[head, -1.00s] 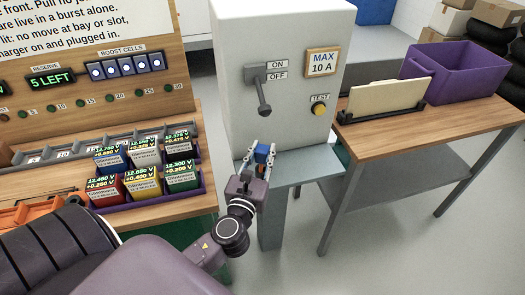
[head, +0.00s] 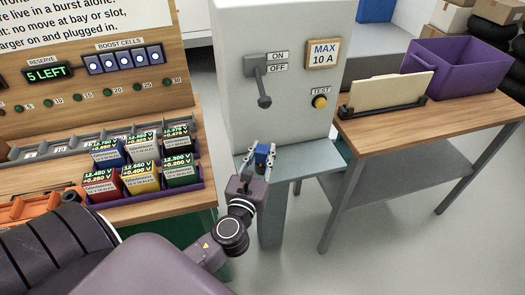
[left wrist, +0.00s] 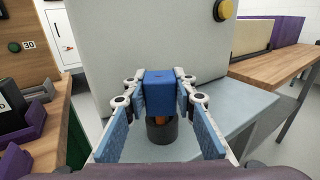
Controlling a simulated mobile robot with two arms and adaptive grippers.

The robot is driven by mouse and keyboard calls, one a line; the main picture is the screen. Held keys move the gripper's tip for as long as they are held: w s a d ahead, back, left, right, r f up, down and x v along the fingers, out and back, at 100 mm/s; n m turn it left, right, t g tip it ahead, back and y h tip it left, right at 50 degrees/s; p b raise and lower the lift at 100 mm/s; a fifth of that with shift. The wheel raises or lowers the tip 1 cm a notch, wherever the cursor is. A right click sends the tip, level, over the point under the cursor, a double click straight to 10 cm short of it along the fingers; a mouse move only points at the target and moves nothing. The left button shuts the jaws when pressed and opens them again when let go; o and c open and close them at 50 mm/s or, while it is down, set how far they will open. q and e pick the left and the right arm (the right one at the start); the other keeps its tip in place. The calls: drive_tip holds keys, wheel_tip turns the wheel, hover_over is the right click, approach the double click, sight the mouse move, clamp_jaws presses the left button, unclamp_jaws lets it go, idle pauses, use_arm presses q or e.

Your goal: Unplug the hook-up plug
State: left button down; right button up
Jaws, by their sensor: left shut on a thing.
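The cabinet's lever (head: 264,98) points down, towards OFF. My right gripper is not seen.
A grey ledge (head: 315,160) juts out under the cabinet. At left, a bench (head: 200,140) carries coloured cells in a purple tray (head: 205,195). At right, a wooden table (head: 420,125) holds a purple bin (head: 470,75) and a file holder (head: 385,108).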

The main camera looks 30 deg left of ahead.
use_arm(q)
drive_tip(key=shift+f+b, duration=0.5)
drive_tip(key=shift+f, duration=0.2)
drive_tip(key=c, duration=1.5)
unclamp_jaws()
drive_tip(key=shift+r, duration=0.1)
drive_tip(key=shift+s, duration=0.1)
drive_tip(key=v, duration=1.2)
drive_tip(key=shift+d, duration=0.1)
